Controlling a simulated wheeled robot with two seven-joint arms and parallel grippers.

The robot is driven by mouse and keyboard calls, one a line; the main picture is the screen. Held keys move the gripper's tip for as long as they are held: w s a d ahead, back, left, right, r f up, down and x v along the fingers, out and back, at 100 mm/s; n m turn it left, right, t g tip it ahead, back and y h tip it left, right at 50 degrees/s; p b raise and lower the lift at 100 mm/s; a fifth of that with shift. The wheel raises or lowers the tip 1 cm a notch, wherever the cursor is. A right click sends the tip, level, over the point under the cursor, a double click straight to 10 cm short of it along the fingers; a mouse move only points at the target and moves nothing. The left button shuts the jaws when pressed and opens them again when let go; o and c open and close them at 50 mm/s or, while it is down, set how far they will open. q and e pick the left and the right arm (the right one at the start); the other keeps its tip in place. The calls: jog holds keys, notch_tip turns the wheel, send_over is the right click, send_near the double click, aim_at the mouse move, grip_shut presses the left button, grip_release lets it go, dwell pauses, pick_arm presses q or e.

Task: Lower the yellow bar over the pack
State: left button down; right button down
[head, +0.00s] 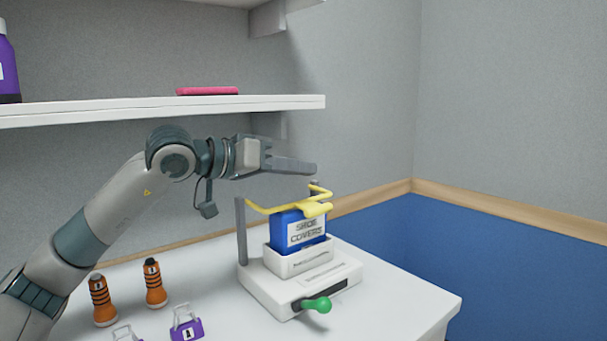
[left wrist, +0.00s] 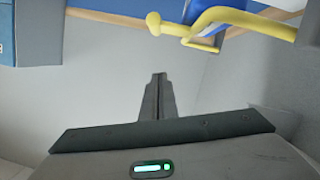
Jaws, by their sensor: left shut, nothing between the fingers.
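The blue pack (head: 288,236), labelled "SHOE COVERS", stands upright in a white holder (head: 300,262) on a white base. The yellow bar (head: 263,207) runs between two grey posts and bends forward around the pack's top, with a wider yellow tab at the front. I cannot tell whether it touches the pack. The bar also shows at the top right of the left wrist view (left wrist: 225,14). My left gripper (head: 314,169) is shut and empty, above the bar and apart from it. Its closed fingers show in the left wrist view (left wrist: 159,80). My right gripper is out of view.
A green-knobbed lever (head: 318,304) sticks out of the base's front. A white shelf (head: 270,102) with a pink item (head: 208,91) runs above my left arm. The table's right side is clear.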

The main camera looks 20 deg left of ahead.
pick_arm(q)
jog(key=b+v, duration=0.1)
jog(key=v, duration=0.8)
jog(key=shift+s, duration=0.3)
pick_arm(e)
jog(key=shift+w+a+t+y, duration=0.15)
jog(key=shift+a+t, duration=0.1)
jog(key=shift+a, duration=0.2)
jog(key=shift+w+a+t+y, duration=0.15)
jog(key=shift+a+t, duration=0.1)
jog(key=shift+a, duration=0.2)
